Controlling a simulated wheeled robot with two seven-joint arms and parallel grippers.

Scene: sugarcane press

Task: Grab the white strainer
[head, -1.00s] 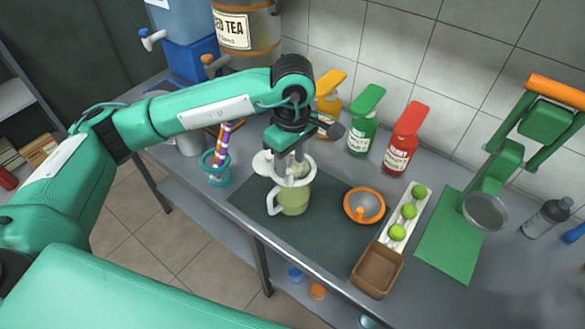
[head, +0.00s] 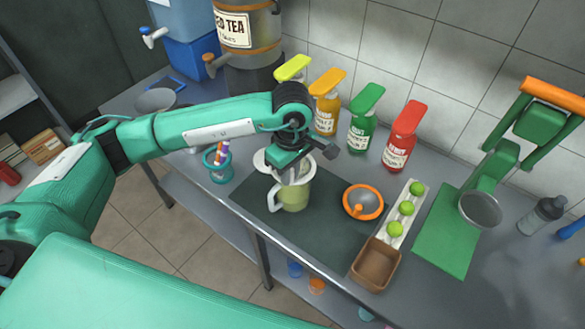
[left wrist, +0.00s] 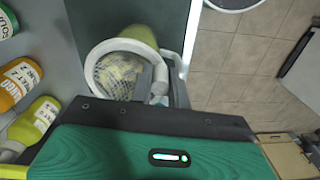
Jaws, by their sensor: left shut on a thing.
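The white strainer (head: 305,168) sits at the mouth of a pale green jug (head: 294,196) with a white handle. The left wrist view shows the strainer's white rim and mesh bowl (left wrist: 122,75) with pale yellowish bits inside, over the jug (left wrist: 139,36). My left gripper (head: 289,163) is directly above the strainer, shut on it. Its fingertips and exact contact are mostly hidden by the hand. I cannot tell whether the strainer still touches the jug. My right gripper is not in view.
The jug stands on a dark mat (head: 330,230). An orange-rimmed juicer (head: 363,202), a tray of limes (head: 406,208) and a brown box (head: 375,264) lie to the right. Several bottles (head: 363,130) line the back. A teal cup with straws (head: 217,170) stands left.

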